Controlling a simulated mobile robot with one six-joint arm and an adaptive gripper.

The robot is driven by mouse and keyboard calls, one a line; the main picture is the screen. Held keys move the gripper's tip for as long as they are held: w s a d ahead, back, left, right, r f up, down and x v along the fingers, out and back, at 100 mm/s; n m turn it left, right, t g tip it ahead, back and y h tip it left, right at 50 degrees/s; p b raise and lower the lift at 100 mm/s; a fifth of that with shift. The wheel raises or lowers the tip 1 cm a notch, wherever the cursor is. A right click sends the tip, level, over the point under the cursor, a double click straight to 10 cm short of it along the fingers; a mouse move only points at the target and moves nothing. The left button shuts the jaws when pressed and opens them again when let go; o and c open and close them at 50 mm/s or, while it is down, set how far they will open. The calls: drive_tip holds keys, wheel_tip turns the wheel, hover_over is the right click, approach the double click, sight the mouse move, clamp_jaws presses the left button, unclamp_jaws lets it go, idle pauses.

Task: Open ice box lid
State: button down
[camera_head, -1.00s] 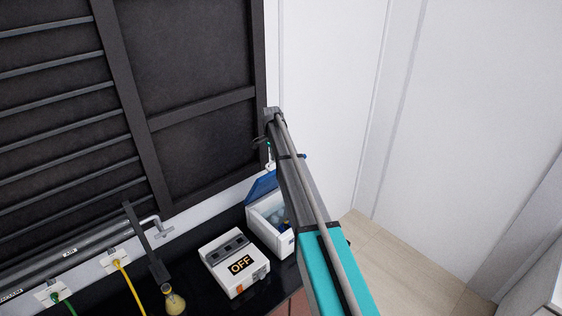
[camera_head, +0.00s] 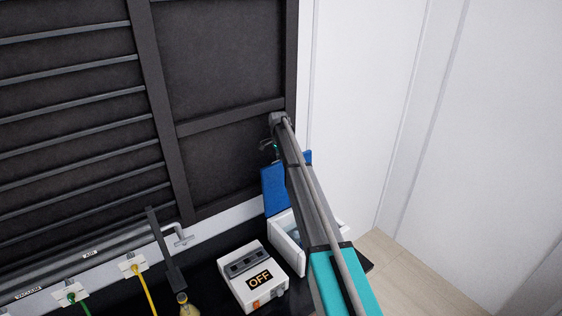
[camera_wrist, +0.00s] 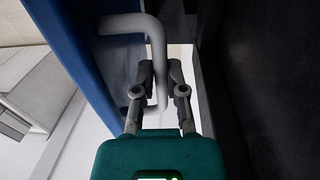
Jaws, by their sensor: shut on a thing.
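The ice box (camera_head: 287,247) is a white box at the back of the black bench, partly hidden behind my arm. Its blue lid (camera_head: 274,190) stands raised, close to upright, against the dark fumehood panel. In the wrist view the blue lid (camera_wrist: 72,50) fills the left side, with a pale bent handle (camera_wrist: 155,40) on it. My gripper (camera_wrist: 158,82) is shut on that handle, its fingers on either side of the bar. In the head view my gripper is mostly hidden behind the arm, near the lid's top.
A flask with yellow contents (camera_head: 187,306) and a dark upright post (camera_head: 165,250) are further left. The dark fumehood panel (camera_head: 215,80) is close behind the lid. Bare floor lies right.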

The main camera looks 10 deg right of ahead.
drive_tip(key=shift+w+d, duration=0.15)
drive_tip(key=shift+w, duration=0.2)
drive_tip(key=c, duration=0.9)
unclamp_jaws()
drive_tip(key=shift+r, duration=0.1)
drive_tip(key=shift+o, duration=1.1)
drive_tip(key=shift+w, duration=0.1)
drive_tip(key=shift+s, duration=0.2)
